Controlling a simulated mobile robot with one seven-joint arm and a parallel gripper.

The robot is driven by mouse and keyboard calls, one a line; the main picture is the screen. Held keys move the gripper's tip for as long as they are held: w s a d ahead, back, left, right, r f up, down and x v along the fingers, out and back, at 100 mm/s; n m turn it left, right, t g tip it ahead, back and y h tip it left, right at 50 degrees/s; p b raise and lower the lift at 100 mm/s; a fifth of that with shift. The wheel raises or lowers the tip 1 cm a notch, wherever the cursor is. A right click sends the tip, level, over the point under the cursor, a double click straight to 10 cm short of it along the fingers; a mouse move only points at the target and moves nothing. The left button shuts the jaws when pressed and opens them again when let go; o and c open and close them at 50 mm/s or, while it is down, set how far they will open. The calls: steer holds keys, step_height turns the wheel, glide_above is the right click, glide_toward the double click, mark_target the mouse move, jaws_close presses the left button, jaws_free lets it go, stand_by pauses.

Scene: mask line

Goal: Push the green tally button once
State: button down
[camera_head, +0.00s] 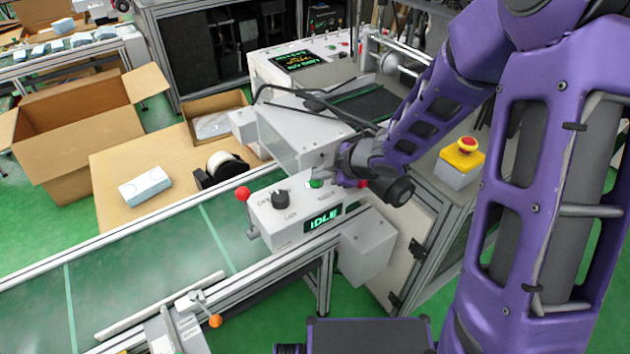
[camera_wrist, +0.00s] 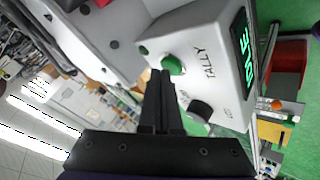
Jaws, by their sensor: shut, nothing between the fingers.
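The green tally button (camera_wrist: 173,64) sits on the white control box (camera_wrist: 205,50), beside the printed word TALLY. In the head view the green button (camera_head: 315,183) shows on top of the grey-white control box (camera_head: 287,232), whose display (camera_head: 322,218) reads IDLE. My gripper (camera_wrist: 160,74) is shut and empty. In the wrist view its fingertips are right at the near edge of the button; I cannot tell whether they touch it. In the head view my gripper (camera_head: 340,172) is just right of the button.
A black knob (camera_head: 280,200) stands on the same box, left of the button. A red ball (camera_head: 242,193) is at the box's left end. A grey machine housing (camera_head: 300,135) rises close behind. A yellow emergency-stop box (camera_head: 460,163) is at right. The conveyor (camera_head: 130,275) runs left.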

mark_target(320, 183)
steer(key=shift+f, duration=0.3)
steer(key=shift+r, duration=0.1)
stand_by(0.3)
steer(key=shift+r+p, duration=0.75)
step_height(320, 183, up, 3)
steer(key=p, duration=0.3)
steer(key=shift+r, duration=1.05)
